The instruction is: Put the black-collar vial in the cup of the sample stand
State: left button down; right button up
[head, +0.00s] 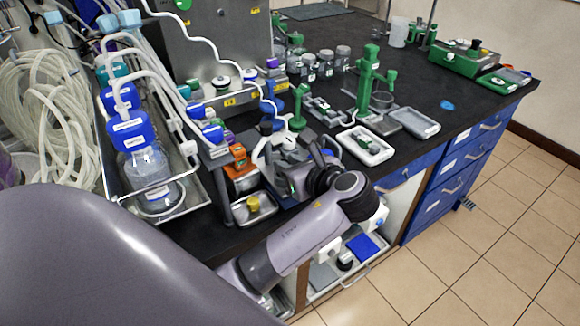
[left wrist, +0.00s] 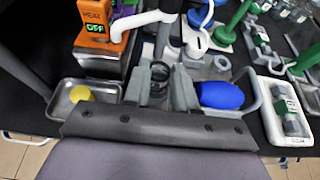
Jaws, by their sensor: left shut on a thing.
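My left gripper (left wrist: 162,92) is shut on a small clear vial with a black collar (left wrist: 160,73), seen between the two grey fingers in the left wrist view. In the head view the left gripper (head: 282,158) is over the front part of the bench, with the vial mostly hidden. A white curved arm (left wrist: 143,20) stands just beyond the fingers. My right gripper is not in view.
An orange heater box (left wrist: 97,22) and a metal tray with a yellow piece (head: 254,204) stand left of the gripper. A blue oval thing (left wrist: 221,95) is close on the right. A white tray (head: 366,160) lies farther right. Tubing and bottles crowd the left.

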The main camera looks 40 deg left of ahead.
pick_arm(q)
jog(key=shift+f, duration=0.1)
jog(key=c, duration=0.9)
grip_release()
